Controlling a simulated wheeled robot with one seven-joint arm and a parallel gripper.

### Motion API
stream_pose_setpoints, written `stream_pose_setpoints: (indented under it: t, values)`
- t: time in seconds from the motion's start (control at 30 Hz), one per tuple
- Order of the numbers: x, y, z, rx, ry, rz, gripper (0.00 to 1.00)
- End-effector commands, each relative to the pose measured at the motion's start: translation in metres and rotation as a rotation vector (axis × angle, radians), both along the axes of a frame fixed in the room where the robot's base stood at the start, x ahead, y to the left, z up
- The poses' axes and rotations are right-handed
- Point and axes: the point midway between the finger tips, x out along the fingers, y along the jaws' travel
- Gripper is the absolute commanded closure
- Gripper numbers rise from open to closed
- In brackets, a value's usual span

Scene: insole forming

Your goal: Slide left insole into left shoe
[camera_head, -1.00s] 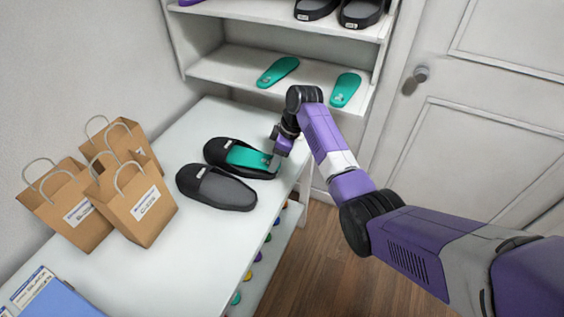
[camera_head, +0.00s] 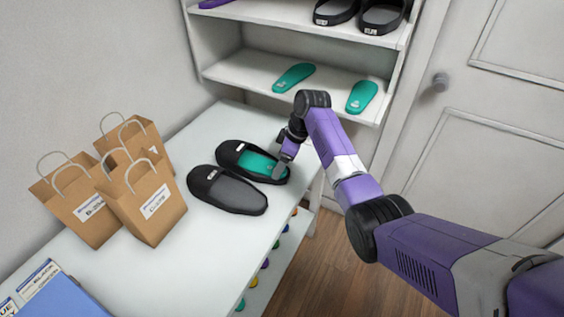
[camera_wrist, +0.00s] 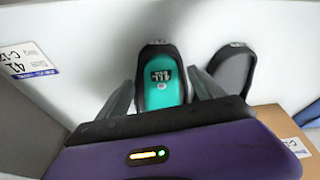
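The teal insole (camera_head: 258,163) lies in the far black shoe (camera_head: 227,152) on the white table. Part of it is under the shoe's black upper, and the rest shows in the opening. My gripper (camera_head: 279,170) is low at the right end of this shoe. In the wrist view, my gripper's fingers (camera_wrist: 161,80) are spread, one on each side of the shoe, with the insole (camera_wrist: 163,91) and its dark printed label between them. I cannot tell whether the fingers touch the shoe. The other shoe (camera_head: 235,195) lies alongside, nearer the front.
Several brown paper bags (camera_head: 146,205) stand at the left of the table. A blue item (camera_head: 62,300) lies at the near left corner. Behind is a white shelf (camera_head: 325,92) with two more teal insoles and, above, black shoes. Table is clear in front of the shoes.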

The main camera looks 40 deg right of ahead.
Motion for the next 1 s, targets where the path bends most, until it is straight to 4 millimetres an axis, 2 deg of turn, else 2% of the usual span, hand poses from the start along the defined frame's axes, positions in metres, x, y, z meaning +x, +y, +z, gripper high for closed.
stream_pose_setpoints:
  t: [0.27,0.37,0.7,0.83,1.0]
  values:
    - [-0.001,-0.001,0.002,-0.001,-0.001,0.000,0.23]
    - [-0.002,-0.002,0.010,-0.001,-0.002,-0.001,0.23]
    - [-0.017,-0.012,0.059,-0.001,-0.003,-0.002,0.23]
    - [-0.020,-0.014,0.070,0.000,-0.001,0.000,0.23]
    - [-0.022,-0.014,0.074,0.000,0.000,0.000,0.23]
